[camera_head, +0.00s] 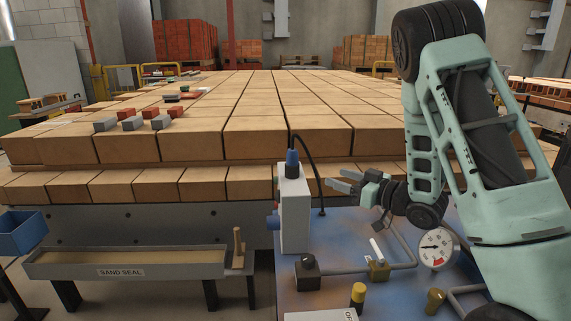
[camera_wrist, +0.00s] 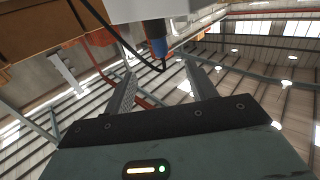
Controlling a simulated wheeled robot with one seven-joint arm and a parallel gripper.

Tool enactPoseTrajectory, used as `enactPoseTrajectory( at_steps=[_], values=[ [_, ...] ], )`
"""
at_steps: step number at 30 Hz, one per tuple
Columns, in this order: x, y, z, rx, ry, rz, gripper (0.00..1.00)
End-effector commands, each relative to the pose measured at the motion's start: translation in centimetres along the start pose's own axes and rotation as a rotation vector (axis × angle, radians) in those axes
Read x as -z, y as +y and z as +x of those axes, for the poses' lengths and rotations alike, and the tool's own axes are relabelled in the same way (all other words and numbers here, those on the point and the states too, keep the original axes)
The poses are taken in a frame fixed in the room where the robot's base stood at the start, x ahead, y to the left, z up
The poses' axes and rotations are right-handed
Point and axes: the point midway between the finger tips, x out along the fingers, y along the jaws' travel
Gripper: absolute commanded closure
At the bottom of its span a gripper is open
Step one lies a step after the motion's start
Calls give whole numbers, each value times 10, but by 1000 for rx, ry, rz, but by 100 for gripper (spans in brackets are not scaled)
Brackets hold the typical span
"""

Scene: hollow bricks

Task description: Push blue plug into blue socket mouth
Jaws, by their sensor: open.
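The blue plug (camera_head: 292,160) stands upright on top of a light grey box (camera_head: 294,210). A black cable loops from its dark upper end down to the right. I cannot tell plug from socket mouth there, or how deep the plug sits. A small blue part (camera_head: 271,221) sticks out of the box's left side. My gripper (camera_head: 340,183) is open and empty, right of the box and lower than the plug, its fingers pointing left. In the wrist view the plug (camera_wrist: 157,46) appears upside down beyond my open fingers (camera_wrist: 160,85), apart from them.
Rows of tan bricks (camera_head: 255,135) lie behind. A sand seal trough (camera_head: 125,263) is at left. The cable (camera_head: 316,170) hangs between box and gripper.

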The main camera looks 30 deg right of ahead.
Motion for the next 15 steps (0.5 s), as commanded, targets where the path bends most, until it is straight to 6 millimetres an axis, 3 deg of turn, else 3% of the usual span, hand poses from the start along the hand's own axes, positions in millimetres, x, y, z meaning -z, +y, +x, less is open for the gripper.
enactPoseTrajectory(
  at_steps=[15],
  values=[
    [2, -2, 97, 6, 4, -1, 43]
  ],
)
